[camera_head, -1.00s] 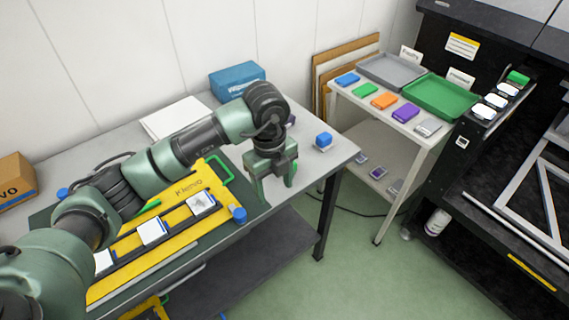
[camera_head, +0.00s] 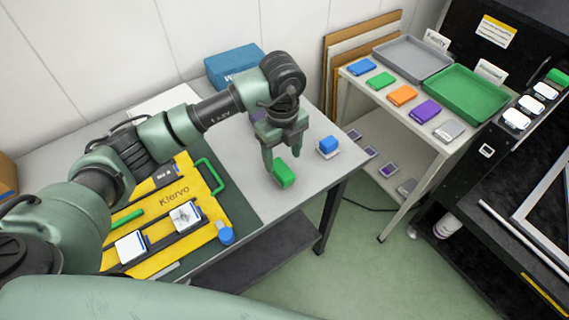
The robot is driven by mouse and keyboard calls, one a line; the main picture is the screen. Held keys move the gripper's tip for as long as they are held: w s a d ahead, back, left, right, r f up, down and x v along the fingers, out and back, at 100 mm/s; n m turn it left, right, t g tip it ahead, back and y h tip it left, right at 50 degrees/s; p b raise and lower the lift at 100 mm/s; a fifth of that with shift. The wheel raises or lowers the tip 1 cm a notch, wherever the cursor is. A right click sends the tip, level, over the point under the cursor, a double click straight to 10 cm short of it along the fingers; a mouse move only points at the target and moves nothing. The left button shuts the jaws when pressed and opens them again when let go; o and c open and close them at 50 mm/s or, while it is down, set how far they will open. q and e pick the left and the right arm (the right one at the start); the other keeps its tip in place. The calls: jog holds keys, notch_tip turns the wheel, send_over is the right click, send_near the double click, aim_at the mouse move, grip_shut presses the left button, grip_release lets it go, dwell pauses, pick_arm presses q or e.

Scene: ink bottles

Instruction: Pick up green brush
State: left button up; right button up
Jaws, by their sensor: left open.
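The green brush (camera_head: 285,174) is a small green block on the grey table, near its right front edge. My left gripper (camera_head: 282,161) points down over it, open, with one finger at the left of the block and the other at its right rear. The fingers partly overlap the brush in the view. I cannot tell whether they touch it. My right gripper is not in view.
A blue brush (camera_head: 328,144) stands close by to the right. A yellow board (camera_head: 174,197) with white-topped pieces lies left of the gripper. A blue box (camera_head: 233,66) is behind. A side shelf holds coloured blocks, a grey tray (camera_head: 412,58) and a green tray (camera_head: 467,94).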

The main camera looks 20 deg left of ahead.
aim_at(281, 168)
pick_arm(q)
jog(key=f+p, duration=0.1)
jog(key=s+f, duration=0.1)
jog(key=shift+a+f+p, duration=0.15)
jog(key=shift+f+p, duration=0.2)
jog(key=f, duration=0.3)
jog(key=shift+w, duration=0.35)
jog(key=c, duration=1.2)
grip_shut()
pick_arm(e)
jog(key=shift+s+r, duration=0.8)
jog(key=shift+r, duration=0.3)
pick_arm(q)
jog(key=shift+r, duration=0.1)
jog(key=shift+r, duration=0.6)
notch_tip(281, 168, up, 19)
jog(key=b, duration=0.2)
jog(key=shift+f, duration=0.15)
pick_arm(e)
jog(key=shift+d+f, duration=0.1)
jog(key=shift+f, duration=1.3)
